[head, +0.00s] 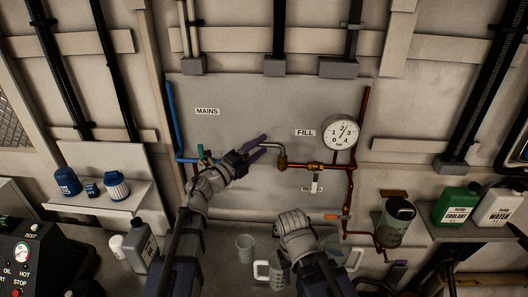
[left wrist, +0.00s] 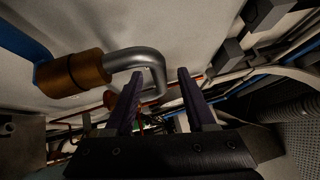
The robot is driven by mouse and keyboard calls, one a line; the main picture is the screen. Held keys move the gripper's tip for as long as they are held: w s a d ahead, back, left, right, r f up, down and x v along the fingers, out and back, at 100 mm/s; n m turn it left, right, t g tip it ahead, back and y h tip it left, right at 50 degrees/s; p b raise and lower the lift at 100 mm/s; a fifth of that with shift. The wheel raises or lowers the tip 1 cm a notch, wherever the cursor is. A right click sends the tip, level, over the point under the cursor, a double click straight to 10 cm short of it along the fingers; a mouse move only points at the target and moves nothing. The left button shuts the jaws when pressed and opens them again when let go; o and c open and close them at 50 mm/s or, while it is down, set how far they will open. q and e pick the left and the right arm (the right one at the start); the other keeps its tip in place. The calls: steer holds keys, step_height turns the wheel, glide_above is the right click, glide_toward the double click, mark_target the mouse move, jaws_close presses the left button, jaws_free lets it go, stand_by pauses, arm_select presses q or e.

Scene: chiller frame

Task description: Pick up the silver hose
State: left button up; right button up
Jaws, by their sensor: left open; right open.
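The silver hose (head: 267,146) is a bent grey tube on the wall panel, running to a brass fitting (head: 282,161) under the FILL label. The left wrist view shows the hose (left wrist: 148,56) curving out of a brass collar (left wrist: 75,73), its bend reaching down between the fingers. My left gripper (head: 262,146) is open, with purple fingers at the hose; it hides part of it in the head view. The fingers (left wrist: 160,87) stand apart and are not closed on it. My right gripper (head: 293,223) is low, in front of the panel's lower edge, away from the hose; its fingers are hard to make out.
A blue pipe (head: 172,117) runs down the panel's left side, and red pipes (head: 363,120) run down its right. A pressure gauge (head: 341,132) sits right of FILL. A green coolant can (head: 456,205) stands on the right shelf.

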mark_target(268, 143)
arm_select(q)
steer(key=x, duration=0.5)
steer(key=shift+s+d+p, duration=0.1)
steer(key=shift+d+p, duration=0.15)
steer(key=shift+p, duration=0.05)
steer(key=shift+s, duration=0.1)
jaws_close()
